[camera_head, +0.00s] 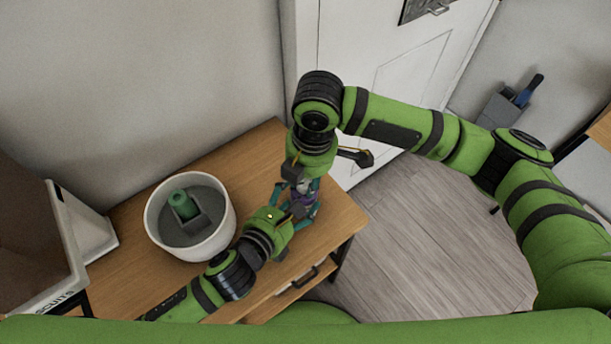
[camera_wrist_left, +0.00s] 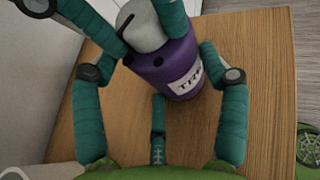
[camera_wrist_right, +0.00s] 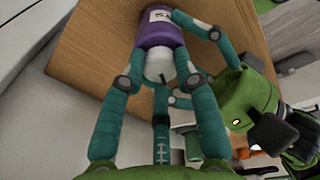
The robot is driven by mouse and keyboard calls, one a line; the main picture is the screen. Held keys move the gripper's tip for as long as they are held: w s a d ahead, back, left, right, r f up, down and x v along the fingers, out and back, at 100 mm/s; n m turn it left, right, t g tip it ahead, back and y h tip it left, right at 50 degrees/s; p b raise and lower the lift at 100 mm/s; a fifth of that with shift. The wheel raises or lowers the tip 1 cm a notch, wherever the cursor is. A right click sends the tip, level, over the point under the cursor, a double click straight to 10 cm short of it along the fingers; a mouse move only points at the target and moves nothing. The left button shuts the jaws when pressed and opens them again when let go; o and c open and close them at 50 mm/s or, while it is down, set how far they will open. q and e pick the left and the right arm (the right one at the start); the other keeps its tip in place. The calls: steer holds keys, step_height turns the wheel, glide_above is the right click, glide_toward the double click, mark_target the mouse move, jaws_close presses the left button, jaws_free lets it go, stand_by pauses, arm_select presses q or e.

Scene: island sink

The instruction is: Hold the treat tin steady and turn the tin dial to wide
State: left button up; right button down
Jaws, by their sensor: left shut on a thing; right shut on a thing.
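The treat tin (camera_wrist_left: 178,64) is purple with a white label showing "TR", and stands on the wooden cabinet top; only slivers of it (camera_head: 304,193) show between the grippers in the head view. Its pale grey dial (camera_wrist_left: 143,26) sits on top with a dark mark, and also shows in the right wrist view (camera_wrist_right: 160,66). My left gripper (camera_wrist_left: 165,60) is shut on the tin's body from the side. My right gripper (camera_wrist_right: 160,75) comes down from above and is shut on the dial. The dial's setting marks are not readable.
A white round tub (camera_head: 158,236) with a green object inside stands left of my left gripper on the wooden cabinet top (camera_head: 262,150). A box lettered "SCUITS" (camera_head: 50,303) is at the far left. A white door (camera_head: 385,60) stands behind, with open floor (camera_head: 420,240) to the right.

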arm_select(q)
steer(key=shift+a+f, duration=0.1)
steer(key=shift+f, duration=0.15)
arm_select(e)
steer(key=shift+w+d+f, duration=0.1)
steer(key=shift+w+d, duration=0.05)
steer(key=shift+d, duration=0.15)
steer(key=c, duration=0.9)
jaws_free()
arm_select(q)
steer(key=shift+s, duration=0.1)
arm_select(e)
steer(key=shift+a, duration=0.2)
steer(key=shift+r, duration=0.4)
steer(key=r, duration=0.7)
steer(key=shift+s+d+r, duration=0.2)
steer(key=shift+s+d, duration=0.05)
steer(key=shift+d, duration=0.1)
